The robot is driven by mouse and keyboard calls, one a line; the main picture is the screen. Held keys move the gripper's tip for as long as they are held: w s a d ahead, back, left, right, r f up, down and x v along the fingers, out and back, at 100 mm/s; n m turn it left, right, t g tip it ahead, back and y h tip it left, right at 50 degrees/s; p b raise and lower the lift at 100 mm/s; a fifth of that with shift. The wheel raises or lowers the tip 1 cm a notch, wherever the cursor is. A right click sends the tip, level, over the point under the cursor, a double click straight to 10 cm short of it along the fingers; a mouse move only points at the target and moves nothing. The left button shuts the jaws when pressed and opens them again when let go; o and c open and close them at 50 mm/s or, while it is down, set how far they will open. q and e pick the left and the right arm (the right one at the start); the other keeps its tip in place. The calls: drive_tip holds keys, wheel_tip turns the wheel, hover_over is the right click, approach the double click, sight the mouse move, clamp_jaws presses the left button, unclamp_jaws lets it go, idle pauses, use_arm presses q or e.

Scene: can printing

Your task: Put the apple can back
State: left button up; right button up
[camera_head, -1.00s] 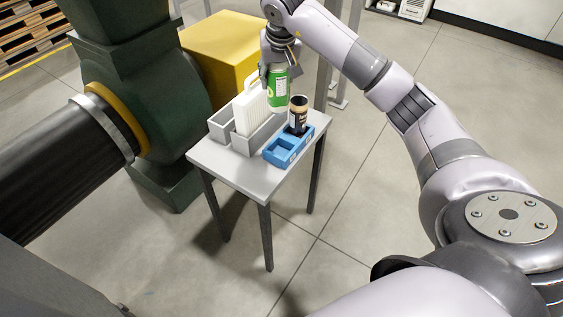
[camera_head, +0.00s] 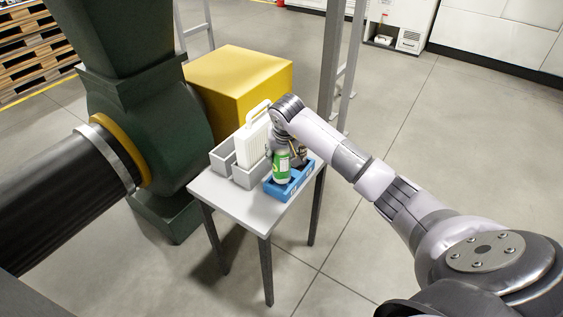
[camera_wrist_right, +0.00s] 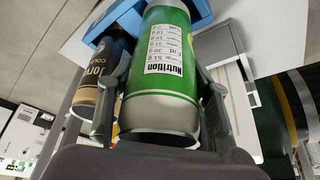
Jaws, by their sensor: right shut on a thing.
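The green and white can (camera_head: 282,168) is held upright by my right gripper (camera_head: 285,154) at the near compartment of the blue holder (camera_head: 288,193). I cannot tell whether its base rests in the compartment or hovers just over it. In the right wrist view the can (camera_wrist_right: 168,70), with a nutrition label, sits between the two fingers (camera_wrist_right: 160,90). A dark can with a tan band (camera_wrist_right: 101,82) stands beside it in the wrist view; the gripper mostly hides it in the head view. My left gripper is not in view.
The holder stands on a small grey table (camera_head: 238,204). Grey bins (camera_head: 246,175) and a white handled object (camera_head: 254,138) stand left of it. A yellow box (camera_head: 240,85) and a large green machine (camera_head: 150,120) are behind and left.

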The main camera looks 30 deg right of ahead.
sight(281, 163)
drive_tip(key=shift+f, duration=1.8)
drive_tip(key=shift+f, duration=0.15)
drive_tip(key=o, duration=0.8)
drive_tip(key=shift+s+r, duration=0.1)
drive_tip(key=shift+r, duration=0.55)
drive_tip(key=v, duration=1.1)
